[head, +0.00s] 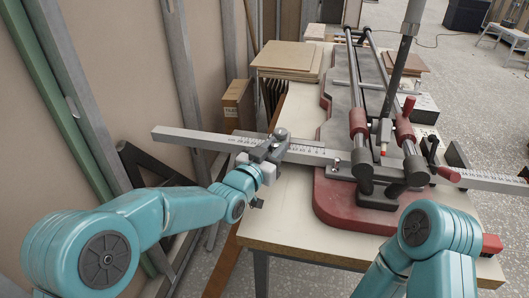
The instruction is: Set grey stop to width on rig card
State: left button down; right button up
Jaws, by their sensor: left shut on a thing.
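The grey stop (275,145) sits on the pale ruled bar (203,139), which sticks out left from the red and grey cutting rig (345,203). My left gripper (262,165) is at the stop from the near side and is shut on it. The jaws' contact is small and partly hidden by the wrist. The bar's scale marks show on both sides of the stop, but the numbers are too small to read. I cannot pick out a rig card with readable writing. My right arm shows at the lower right, but its gripper is not in view.
Brown boards (287,57) are stacked at the back. A cardboard box (238,104) and wall studs are close on the left. The bench's front left is clear.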

pick_arm(q)
jog(key=c, duration=1)
grip_release()
jog(key=shift+s+a, duration=0.1)
jog(key=b+v, duration=0.2)
jog(key=v, duration=1.4)
jog(key=shift+s, duration=0.1)
